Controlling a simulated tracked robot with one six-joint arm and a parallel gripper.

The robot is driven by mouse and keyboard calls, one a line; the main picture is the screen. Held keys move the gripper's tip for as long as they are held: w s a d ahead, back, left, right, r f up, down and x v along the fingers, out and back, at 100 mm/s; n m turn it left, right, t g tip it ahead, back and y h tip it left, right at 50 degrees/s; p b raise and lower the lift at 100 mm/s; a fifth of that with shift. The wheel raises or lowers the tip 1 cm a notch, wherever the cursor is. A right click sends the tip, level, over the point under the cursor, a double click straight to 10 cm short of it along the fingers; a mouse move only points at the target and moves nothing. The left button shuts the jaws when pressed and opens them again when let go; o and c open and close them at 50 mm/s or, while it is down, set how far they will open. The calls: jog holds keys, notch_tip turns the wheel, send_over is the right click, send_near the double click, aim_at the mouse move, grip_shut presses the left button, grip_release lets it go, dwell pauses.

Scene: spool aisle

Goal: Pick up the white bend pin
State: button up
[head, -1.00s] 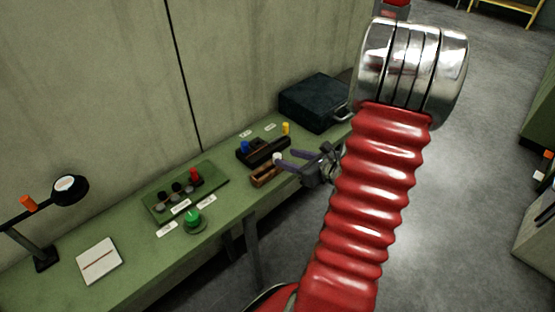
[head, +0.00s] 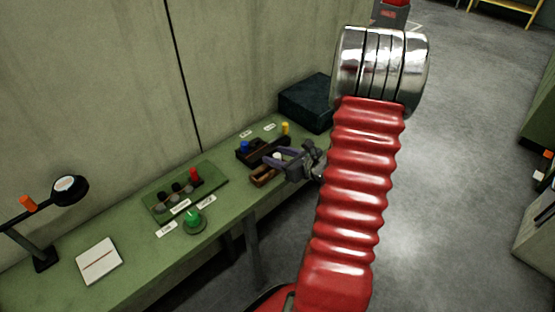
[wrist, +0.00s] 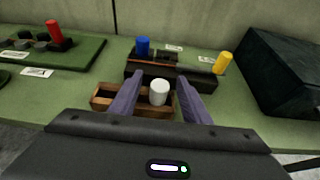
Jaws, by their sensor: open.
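The white bend pin (wrist: 159,92) shows as a white cylinder top standing at the brown wooden tray (wrist: 105,98) in the wrist view. It also shows in the head view (head: 277,156), small and partly covered by my gripper. My gripper (wrist: 158,94) is open, with one purple finger on each side of the pin as seen in the wrist view. I cannot tell whether a finger touches it. In the head view my gripper (head: 272,158) reaches over the bench from the right. The lower part of the pin is hidden.
A dark case (head: 308,103) stands at the bench's far end.

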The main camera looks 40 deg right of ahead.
jog(key=shift+w, duration=0.1)
dwell(0.5)
grip_shut()
dwell(0.3)
